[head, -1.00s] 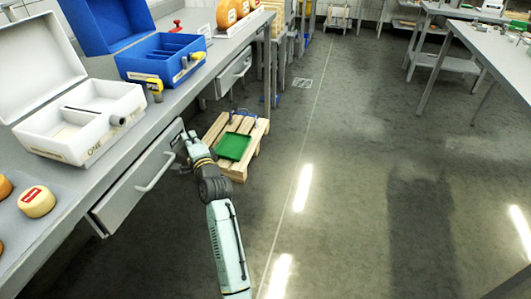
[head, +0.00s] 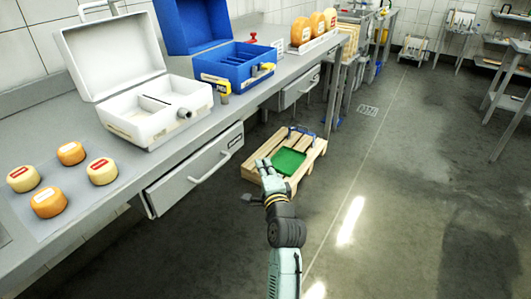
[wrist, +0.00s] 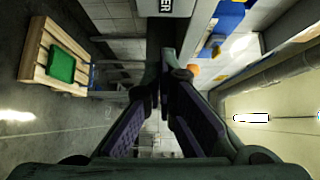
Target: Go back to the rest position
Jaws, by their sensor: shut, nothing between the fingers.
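My gripper (head: 264,165) is in the middle of the head view, over the floor beside the bench, at the end of my outstretched arm. In the wrist view my gripper (wrist: 163,70) shows its two dark fingers with the tips together and nothing between them. In the head view the fingers look small, and a wooden pallet (head: 252,172) with a green tray (head: 287,161) lies behind them on the floor. The gripper is apart from the drawer front (head: 190,176) to its left.
The bench holds an open white case (head: 150,120), an open blue case (head: 232,75) and several small cheeses (head: 48,202) on a mat. Large cheese wheels (head: 301,32) stand further back. The floor (head: 400,200) at right is clear.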

